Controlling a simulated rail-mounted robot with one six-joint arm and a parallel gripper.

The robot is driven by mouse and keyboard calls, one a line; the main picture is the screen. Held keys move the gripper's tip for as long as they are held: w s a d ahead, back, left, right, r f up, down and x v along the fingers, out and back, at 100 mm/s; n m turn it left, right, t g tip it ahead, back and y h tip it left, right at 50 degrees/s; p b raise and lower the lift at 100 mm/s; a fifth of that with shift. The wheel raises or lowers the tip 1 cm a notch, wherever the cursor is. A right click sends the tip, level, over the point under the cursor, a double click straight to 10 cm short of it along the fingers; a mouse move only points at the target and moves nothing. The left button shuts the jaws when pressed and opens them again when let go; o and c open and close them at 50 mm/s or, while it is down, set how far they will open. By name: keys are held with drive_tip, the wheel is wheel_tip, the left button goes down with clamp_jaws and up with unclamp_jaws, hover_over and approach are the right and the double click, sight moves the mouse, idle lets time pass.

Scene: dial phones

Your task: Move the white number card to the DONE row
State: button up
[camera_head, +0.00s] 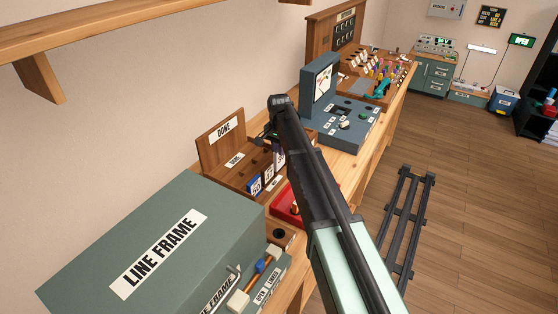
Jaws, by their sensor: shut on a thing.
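The wooden card rack (222,174) has a back board with a DONE label (223,130). Two blue number cards (254,186) stand in its front row. A white number card (279,159) shows beside them at the right, partly hidden by my arm. My gripper (270,136) is small and dark at the arm's far end, over the right side of the rack. It is shut on what looks like the white card; the contact is mostly hidden. I cannot tell whether the card is still seated in the rack.
A green LINE FRAME box (150,240) stands in front of the rack at the left. A red tray (286,207) lies close to my arm. A grey console (345,125) stands beyond the rack. A wooden shelf (130,25) hangs above on the left.

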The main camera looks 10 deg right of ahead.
drive_tip(key=shift+r+p, duration=2.25)
drive_tip(key=shift+r, duration=0.35)
drive_tip(key=shift+f, duration=0.1)
